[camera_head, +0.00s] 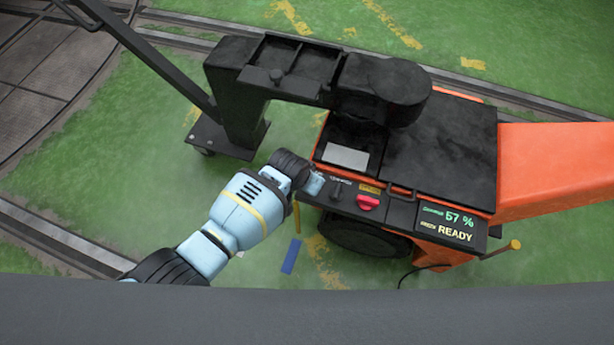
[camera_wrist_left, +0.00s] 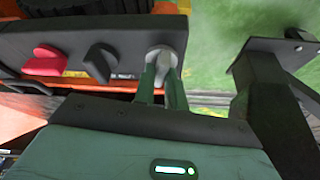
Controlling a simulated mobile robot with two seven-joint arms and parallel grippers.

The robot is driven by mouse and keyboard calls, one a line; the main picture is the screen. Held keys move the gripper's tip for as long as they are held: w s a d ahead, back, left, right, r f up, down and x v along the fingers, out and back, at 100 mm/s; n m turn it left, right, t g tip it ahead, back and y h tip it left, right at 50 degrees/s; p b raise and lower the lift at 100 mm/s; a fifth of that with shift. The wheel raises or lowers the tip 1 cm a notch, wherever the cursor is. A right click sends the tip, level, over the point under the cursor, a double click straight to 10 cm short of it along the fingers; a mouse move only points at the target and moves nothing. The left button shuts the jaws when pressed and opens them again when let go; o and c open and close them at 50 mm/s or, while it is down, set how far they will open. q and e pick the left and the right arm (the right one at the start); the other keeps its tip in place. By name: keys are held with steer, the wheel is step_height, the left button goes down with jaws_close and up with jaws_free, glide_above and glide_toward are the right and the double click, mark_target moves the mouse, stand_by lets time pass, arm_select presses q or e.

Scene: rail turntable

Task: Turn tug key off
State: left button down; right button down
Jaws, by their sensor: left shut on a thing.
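The orange and black tug (camera_head: 440,150) stands right of centre in the head view. Its control panel has a black knob (camera_head: 336,190), a red switch (camera_head: 368,202) and a display (camera_head: 446,226) reading 57 % and READY. My left gripper (camera_head: 314,184) is at the panel's left end. In the left wrist view its two green fingers (camera_wrist_left: 163,84) are shut on the pale grey key (camera_wrist_left: 164,56) at the panel's end. The key's lower part is partly hidden between the fingers. The black knob (camera_wrist_left: 100,62) and red switch (camera_wrist_left: 45,62) are left of it. My right gripper is not in view.
A black post on a wheeled foot (camera_head: 228,135) stands left of the tug, with a black arm reaching over it. A blue strip (camera_head: 291,256) lies on the green floor below my gripper. Rails run along the left and back.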

arm_select(q)
steer(key=shift+d+n+y+p, duration=0.15)
steer(key=shift+n+y+p, duration=0.2)
steer(key=shift+n, duration=0.95)
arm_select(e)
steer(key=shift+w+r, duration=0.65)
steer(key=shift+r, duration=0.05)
arm_select(q)
steer(key=shift+t, duration=0.3)
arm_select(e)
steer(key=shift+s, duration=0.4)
arm_select(q)
steer(key=c, duration=1.4)
jaws_free()
steer(key=shift+c, duration=0.2)
